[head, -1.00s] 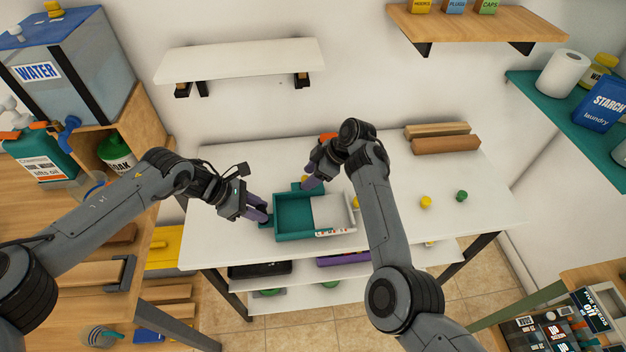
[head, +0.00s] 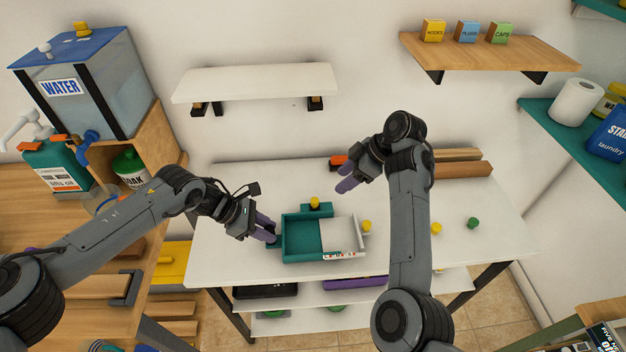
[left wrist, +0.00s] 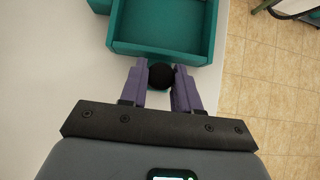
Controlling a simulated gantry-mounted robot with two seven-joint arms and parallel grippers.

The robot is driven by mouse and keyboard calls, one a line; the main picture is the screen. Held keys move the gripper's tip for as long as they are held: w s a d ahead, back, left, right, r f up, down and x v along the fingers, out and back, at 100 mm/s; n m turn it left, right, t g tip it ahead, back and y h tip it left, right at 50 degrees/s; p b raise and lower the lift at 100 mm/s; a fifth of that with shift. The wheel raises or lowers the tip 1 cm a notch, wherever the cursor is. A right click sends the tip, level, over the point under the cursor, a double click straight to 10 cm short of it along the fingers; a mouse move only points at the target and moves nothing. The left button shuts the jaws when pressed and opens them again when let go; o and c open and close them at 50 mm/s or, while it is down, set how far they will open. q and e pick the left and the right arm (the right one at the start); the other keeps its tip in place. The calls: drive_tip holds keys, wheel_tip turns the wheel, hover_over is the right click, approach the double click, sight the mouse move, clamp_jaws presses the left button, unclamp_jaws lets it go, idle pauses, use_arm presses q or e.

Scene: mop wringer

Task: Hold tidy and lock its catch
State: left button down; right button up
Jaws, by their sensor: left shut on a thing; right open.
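The tidy is a teal open box (head: 284,245) with a white panel (head: 338,233) over its right part, on the white table. A teal block with a yellow knob (head: 315,203) stands at its back edge, and another yellow knob (head: 366,226) is at its right side. I cannot tell which part is the catch. My left gripper (head: 270,234) is shut on a dark round knob (left wrist: 161,76) at the tidy's left side; the left wrist view shows the teal wall (left wrist: 160,52) just beyond it. My right gripper (head: 345,179) is open and empty, behind and above the tidy.
A loose yellow knob (head: 436,228) and a green knob (head: 473,223) stand on the table to the right. Wooden blocks (head: 462,169) and an orange item (head: 338,161) lie at the back. A white shelf (head: 250,82) hangs above. The table's front left is clear.

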use_arm(q)
drive_tip(key=c, duration=0.7)
unclamp_jaws()
drive_tip(key=shift+c, duration=0.2)
drive_tip(key=shift+r, duration=0.1)
